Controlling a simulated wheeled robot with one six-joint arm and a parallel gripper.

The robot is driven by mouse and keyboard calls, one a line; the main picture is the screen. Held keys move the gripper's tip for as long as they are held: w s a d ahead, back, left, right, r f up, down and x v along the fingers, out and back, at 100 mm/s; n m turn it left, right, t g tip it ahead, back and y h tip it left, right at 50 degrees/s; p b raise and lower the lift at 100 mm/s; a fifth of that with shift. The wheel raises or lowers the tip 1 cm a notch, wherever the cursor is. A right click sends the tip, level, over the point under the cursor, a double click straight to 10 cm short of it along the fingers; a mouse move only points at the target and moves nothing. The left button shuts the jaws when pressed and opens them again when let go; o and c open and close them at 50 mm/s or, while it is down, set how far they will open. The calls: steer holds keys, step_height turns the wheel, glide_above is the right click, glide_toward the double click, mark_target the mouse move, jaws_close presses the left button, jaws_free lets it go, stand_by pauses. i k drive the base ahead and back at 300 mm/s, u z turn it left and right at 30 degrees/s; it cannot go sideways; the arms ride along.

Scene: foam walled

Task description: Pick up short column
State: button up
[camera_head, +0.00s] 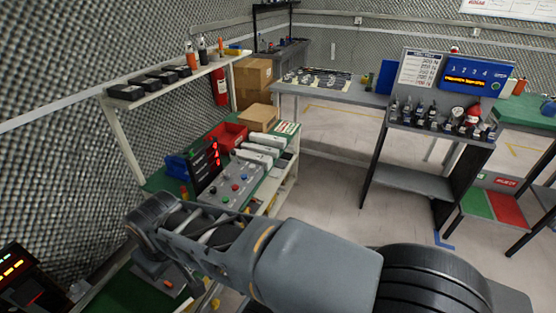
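I cannot pick out the short column for certain in this view. Small upright items stand in several places. An orange-capped bottle (190,55) and a dark bottle (202,50) stand on the left wall shelf. Several small dark upright pieces stand on the black stand (410,124) at the right. My arm reaches from the lower right to the left, over the green bench, and hides part of it. I see no fingers of my gripper, and nothing held shows.
A control box with buttons (232,186), a red bin (228,136) and white cases (258,152) crowd the left bench. Cardboard boxes (252,75) stand behind it. A grey table (345,94) is at the back. Open floor (335,200) lies between the benches.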

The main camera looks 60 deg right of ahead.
mark_target(266, 161)
steer(key=z, duration=2.4)
steer(key=i, duration=1.5)
steer(key=u, duration=1.5)
